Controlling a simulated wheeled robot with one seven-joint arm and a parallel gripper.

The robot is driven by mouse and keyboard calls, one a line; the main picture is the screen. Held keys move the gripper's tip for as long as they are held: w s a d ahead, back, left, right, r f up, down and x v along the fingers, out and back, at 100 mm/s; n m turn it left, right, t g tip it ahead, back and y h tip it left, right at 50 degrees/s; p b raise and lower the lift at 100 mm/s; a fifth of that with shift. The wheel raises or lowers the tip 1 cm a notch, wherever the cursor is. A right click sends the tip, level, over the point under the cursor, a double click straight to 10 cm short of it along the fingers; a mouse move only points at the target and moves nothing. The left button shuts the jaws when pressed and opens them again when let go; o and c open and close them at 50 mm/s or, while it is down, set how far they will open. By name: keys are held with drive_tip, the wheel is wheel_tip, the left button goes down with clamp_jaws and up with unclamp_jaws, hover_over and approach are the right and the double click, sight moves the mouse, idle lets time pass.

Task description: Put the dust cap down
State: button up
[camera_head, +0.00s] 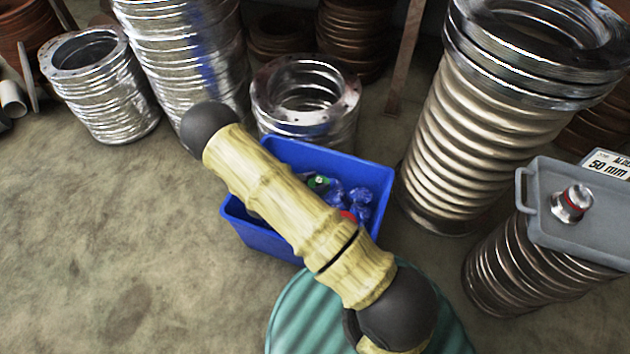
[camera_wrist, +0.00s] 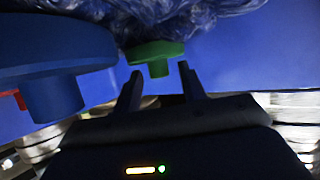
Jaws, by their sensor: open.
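A green cap (camera_wrist: 156,50) with a short stem lies inside the blue crate (camera_head: 262,236), just beyond my open fingertips. My gripper (camera_wrist: 159,74) is open and empty, with the green cap's stem in line with the gap between its fingers. I cannot tell whether they touch. A larger blue cap (camera_wrist: 55,55) is close on the left in the wrist view. In the head view a green cap (camera_head: 319,182) shows in the crate among blue items (camera_head: 358,203). My arm hides part of the crate, and my gripper is hidden there.
Crumpled clear blue plastic (camera_wrist: 190,15) lies in the crate. A grey tray (camera_head: 560,230) at the right holds a metal fitting with a red ring (camera_head: 572,203). Metal bellows (camera_head: 480,130) and flanged rings (camera_head: 305,95) stand around. The floor at left is clear.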

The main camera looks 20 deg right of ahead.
drive_tip(key=p+v, duration=0.4)
drive_tip(key=v, duration=0.3)
drive_tip(key=shift+a+r, duration=0.2)
drive_tip(key=shift+a, duration=0.1)
drive_tip(key=shift+s+d, duration=0.1)
drive_tip(key=shift+d, duration=0.05)
drive_tip(key=shift+w+r, duration=0.25)
drive_tip(key=shift+w, duration=0.1)
drive_tip(key=w+a+r+n+y, duration=0.1)
drive_tip(key=w+r+n+y, duration=0.2)
drive_tip(key=r+y, duration=0.3)
drive_tip(key=w+a+r+n+y, duration=0.1)
drive_tip(key=w+r+n+y, duration=0.2)
drive_tip(key=r, duration=0.6)
drive_tip(key=s+d+r+n+g+y, duration=0.1)
drive_tip(key=s+d+r+n, duration=0.2)
drive_tip(key=s+r, duration=0.3)
drive_tip(key=s+d+r+n+g+y, duration=0.1)
drive_tip(key=s+d+r, duration=0.4)
drive_tip(key=s, duration=0.7)
drive_tip(key=n+g, duration=0.1)
drive_tip(key=n, duration=0.1)
drive_tip(key=shift+r+n, duration=0.35)
drive_tip(key=shift+n, duration=0.05)
